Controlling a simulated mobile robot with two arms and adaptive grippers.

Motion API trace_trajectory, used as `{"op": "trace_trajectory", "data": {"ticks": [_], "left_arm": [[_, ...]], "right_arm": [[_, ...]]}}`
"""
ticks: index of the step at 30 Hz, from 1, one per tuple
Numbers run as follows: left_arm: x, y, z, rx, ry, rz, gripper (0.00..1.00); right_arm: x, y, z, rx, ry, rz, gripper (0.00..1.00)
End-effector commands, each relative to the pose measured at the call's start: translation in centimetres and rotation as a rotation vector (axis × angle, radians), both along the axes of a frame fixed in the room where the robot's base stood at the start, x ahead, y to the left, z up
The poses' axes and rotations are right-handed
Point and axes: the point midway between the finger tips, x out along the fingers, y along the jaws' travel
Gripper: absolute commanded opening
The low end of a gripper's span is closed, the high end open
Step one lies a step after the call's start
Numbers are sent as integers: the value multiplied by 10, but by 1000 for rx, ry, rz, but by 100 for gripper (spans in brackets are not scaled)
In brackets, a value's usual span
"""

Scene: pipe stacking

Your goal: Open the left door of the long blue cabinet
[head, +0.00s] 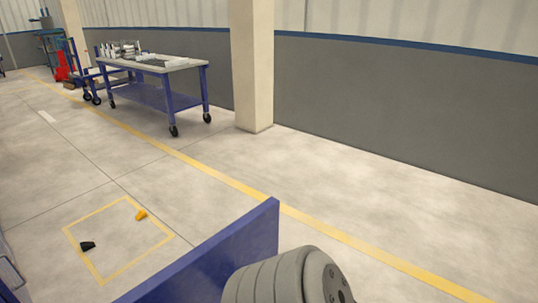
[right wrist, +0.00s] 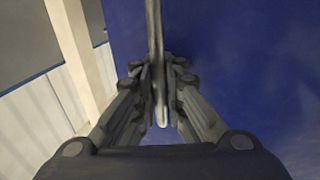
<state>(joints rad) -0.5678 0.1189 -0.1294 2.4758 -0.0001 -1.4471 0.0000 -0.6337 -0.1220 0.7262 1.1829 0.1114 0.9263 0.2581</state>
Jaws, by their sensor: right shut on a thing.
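A blue panel (head: 225,250) stands upright at the bottom of the head view, seen from above along its top edge; it looks like the cabinet door. In the right wrist view a blue surface (right wrist: 230,60) fills the right side. A thin grey handle bar (right wrist: 155,25) runs down the middle of that view. My right gripper (right wrist: 158,78) is shut on the handle, with a finger on each side of it. The rest of the cabinet cannot be made out. My left gripper is not in view.
A blue wheeled worktable (head: 155,67) with items on top stands at the back left near a beige pillar (head: 251,65). Black (head: 87,246) and orange (head: 141,215) small objects lie at a yellow floor square. The floor around is mostly clear.

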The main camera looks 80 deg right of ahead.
Motion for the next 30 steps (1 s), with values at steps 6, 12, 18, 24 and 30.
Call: {"op": "trace_trajectory", "data": {"ticks": [6,12,18,24,30], "left_arm": [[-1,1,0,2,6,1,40],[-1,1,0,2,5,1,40],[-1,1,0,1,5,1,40],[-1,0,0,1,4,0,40],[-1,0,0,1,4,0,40]], "right_arm": [[0,1,1,-3,-3,-1,0],[0,1,1,-2,-2,0,15],[0,1,0,-1,-1,-1,30],[-1,1,0,-1,-1,-1,30],[-13,12,-1,1,1,-2,30]]}}
